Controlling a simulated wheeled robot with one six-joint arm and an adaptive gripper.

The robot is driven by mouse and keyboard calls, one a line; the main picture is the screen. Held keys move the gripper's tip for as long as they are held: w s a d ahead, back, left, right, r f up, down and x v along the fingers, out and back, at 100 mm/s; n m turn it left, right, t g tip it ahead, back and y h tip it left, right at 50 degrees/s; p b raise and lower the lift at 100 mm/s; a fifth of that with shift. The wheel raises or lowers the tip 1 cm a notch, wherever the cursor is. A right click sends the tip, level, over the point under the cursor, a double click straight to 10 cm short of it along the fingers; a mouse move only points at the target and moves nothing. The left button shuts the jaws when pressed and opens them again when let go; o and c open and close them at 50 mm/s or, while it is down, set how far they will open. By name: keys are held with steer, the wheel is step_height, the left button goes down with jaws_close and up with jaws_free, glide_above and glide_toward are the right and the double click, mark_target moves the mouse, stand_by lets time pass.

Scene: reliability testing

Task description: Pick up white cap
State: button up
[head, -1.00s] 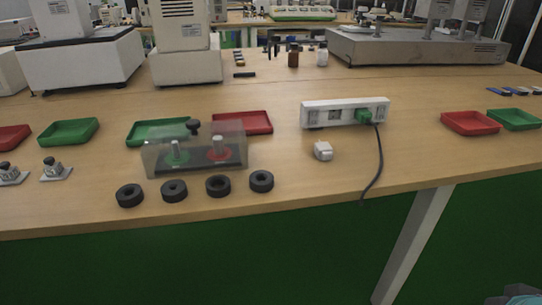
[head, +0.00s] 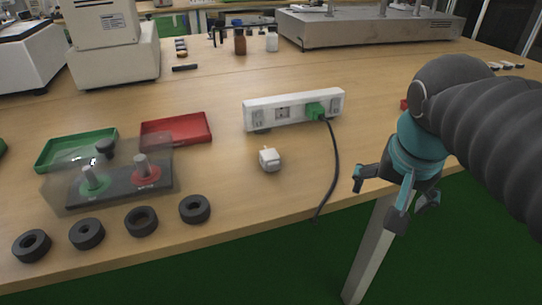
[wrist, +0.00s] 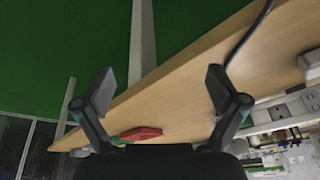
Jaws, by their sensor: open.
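A small white block-like piece (head: 269,158), looking like a plug or cap, lies on the wooden table in front of the white power strip (head: 255,112). A small white bottle (head: 271,42) with a light top stands far back; its cap is too small to make out. My gripper (head: 393,195) is open and empty at the table's front edge, right of the small white piece and apart from it. In the wrist view my gripper's two fingers (wrist: 160,90) are spread, with the table edge and green floor beyond.
A green plug with a black cable (head: 334,165) hangs between the white piece and my gripper. Black rings (head: 195,209), a clear-covered switch box (head: 110,185), a green tray (head: 50,153) and a red tray (head: 175,131) lie left. A brown bottle (head: 240,42) stands behind.

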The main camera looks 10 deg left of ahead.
steer(key=w+a+r+m+g+h, duration=0.1)
steer(key=w+a+r+m, duration=0.1)
steer(key=w+a+r, duration=0.3)
steer(key=w+a+r+m+g, duration=0.1)
steer(key=w+a+r+m, duration=0.1)
steer(key=a, duration=0.5)
steer(key=m+h, duration=0.3)
steer(key=m, duration=0.2)
glide_toward(268, 153)
steer(key=b+x, duration=0.2)
steer(key=x, duration=0.8)
steer(key=c, duration=0.9)
